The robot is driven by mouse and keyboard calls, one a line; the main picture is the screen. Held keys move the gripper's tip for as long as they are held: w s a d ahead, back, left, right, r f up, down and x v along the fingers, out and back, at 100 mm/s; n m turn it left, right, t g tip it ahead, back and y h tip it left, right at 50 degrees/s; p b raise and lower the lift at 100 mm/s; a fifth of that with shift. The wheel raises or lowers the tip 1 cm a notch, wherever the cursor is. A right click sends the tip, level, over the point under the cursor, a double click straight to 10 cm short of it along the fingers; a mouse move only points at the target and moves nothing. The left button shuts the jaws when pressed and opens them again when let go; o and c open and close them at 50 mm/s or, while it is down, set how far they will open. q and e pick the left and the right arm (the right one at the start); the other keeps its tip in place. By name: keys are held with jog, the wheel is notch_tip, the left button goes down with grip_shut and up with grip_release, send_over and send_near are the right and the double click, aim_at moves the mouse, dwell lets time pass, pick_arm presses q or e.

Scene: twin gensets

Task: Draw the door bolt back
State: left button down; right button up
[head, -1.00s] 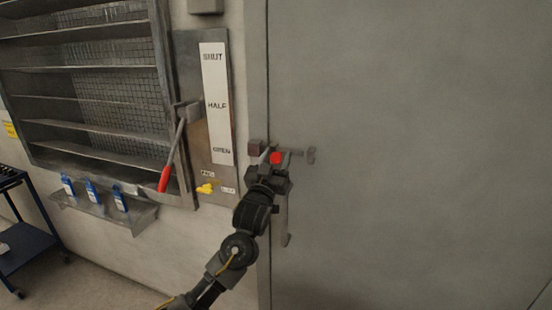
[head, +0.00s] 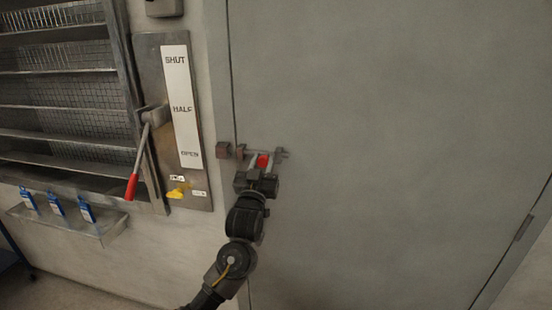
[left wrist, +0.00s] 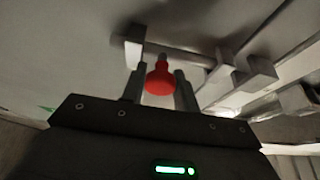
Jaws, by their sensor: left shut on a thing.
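The door bolt (head: 280,152) is a thin metal bar across the left edge of the grey door (head: 380,140), with a red knob (head: 263,160). A dark keeper block (head: 223,150) sits on the frame to its left. My left gripper (head: 260,166) has come up from below and is shut on the red knob. In the left wrist view the red knob (left wrist: 160,79) sits between the two fingers, with brackets around it. The gripper hides part of the bolt. My right gripper is in neither view.
Left of the door is a lever with a red handle (head: 132,186) on a plate marked SHUT, HALF, OPEN. A yellow knob (head: 178,191) is below it. A wall tray (head: 70,225) holds several blue bottles. The door face to the right is clear.

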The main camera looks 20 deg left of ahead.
pick_arm(q)
jog(key=shift+d, duration=0.1)
jog(key=c, duration=1.1)
grip_release()
jog(key=shift+d, duration=0.2)
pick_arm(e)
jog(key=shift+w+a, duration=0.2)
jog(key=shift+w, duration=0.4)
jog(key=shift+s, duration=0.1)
